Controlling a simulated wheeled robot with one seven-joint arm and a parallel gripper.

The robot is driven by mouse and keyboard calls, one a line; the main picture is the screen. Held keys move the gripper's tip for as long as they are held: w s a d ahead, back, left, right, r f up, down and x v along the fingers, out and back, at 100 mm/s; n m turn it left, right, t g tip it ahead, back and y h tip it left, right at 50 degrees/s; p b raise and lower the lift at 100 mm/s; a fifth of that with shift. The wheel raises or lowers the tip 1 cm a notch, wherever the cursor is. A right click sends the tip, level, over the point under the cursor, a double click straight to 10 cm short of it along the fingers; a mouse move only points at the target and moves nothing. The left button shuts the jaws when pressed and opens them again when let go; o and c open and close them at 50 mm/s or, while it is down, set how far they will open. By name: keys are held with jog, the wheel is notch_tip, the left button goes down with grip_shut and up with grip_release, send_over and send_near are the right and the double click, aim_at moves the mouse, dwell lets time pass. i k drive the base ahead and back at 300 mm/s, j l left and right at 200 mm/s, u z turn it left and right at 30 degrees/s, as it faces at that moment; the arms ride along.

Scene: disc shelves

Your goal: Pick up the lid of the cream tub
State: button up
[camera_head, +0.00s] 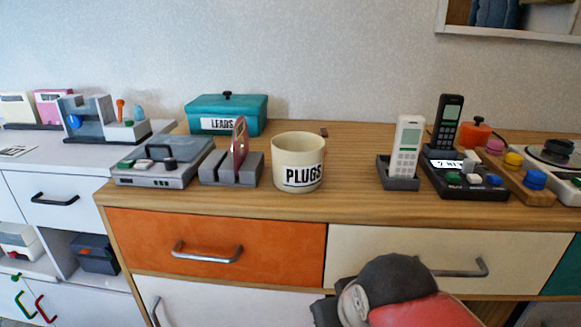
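The cream tub (298,177) stands upright on the wooden cabinet top, near the middle of the view, with a black-on-white "PLUGS" label. Its top looks open, and I see no lid clearly seated on it. A thin, dark reddish upright piece (239,147) stands in a grey slotted holder (222,173) just left of the tub; it is seen nearly edge-on, and I cannot tell whether it is a lid. Part of my arm, black and red, shows at the bottom right of centre, in front of the drawers. My gripper's fingers are not in view.
A teal "LEADS" box (232,113) stands behind left, and a grey device (163,163) at the front left. A white handset (406,147), black phone (452,160) and orange knobbed pot (474,133) stand right. The top between tub and handset is mostly clear. Drawer handles (207,254) protrude below.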

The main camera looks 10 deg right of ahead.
aim_at(297, 157)
jog(key=l+u, duration=0.4)
jog(key=l, duration=0.4)
jog(key=k, duration=0.35)
jog(key=i+u, duration=0.1)
jog(key=i, duration=0.25)
jog(key=i+j+u, duration=0.2)
jog(key=j, duration=0.15)
jog(key=k+z, duration=0.15)
jog(key=l, duration=0.6)
jog(key=i, duration=0.05)
